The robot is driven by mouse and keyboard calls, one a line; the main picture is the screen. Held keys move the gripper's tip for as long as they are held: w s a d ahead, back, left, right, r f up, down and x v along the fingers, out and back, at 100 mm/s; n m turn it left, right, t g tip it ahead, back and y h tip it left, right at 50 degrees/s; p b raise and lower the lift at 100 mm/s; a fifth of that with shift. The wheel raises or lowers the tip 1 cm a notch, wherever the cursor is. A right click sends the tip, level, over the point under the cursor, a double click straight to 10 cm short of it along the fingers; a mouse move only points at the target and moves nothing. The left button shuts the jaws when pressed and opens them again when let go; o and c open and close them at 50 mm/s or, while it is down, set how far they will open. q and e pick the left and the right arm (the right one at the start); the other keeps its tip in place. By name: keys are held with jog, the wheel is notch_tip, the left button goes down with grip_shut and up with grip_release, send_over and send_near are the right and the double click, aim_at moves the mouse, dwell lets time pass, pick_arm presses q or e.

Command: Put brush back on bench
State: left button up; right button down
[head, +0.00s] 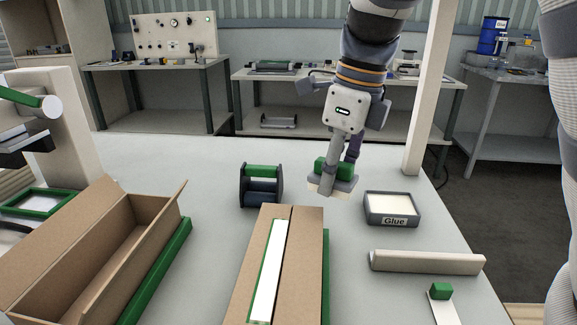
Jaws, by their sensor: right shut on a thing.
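My right gripper (343,172) comes down from the top and is shut on the brush (322,167). The brush has a green body with a pale underside and is partly covered by the fingers. It is over the grey-white bench (215,165), between the small roller stand and the glue tray (391,221). I cannot tell whether its underside touches the bench top. The glue tray, dark with a pale filling and a "Glue" label, is just right of the brush. My left gripper is not in view.
A closed cardboard box (307,240) with a white strip lies in front of the brush. An open box (110,250) is at left. The roller stand (261,186), a pale bar (427,262) and a green-ended white strip (441,292) are around it. A post (428,90) stands behind right.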

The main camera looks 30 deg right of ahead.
jog(key=w+d+f, duration=0.4)
jog(key=w+d, duration=0.1)
jog(key=w, duration=0.2)
send_over(318, 203)
jog(key=s, duration=0.1)
notch_tip(318, 203, down, 5)
jog(key=shift+s+b, duration=0.15)
jog(key=shift+b, duration=0.3)
jog(key=f, duration=0.3)
jog(key=shift+w+d+f, duration=0.15)
jog(key=shift+w+f, duration=0.2)
jog(key=shift+w, duration=0.05)
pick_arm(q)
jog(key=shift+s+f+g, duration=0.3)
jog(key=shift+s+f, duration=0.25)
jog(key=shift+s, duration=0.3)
pick_arm(e)
jog(key=shift+f, duration=0.1)
jog(key=c, duration=1.1)
grip_release()
jog(key=shift+o, duration=0.2)
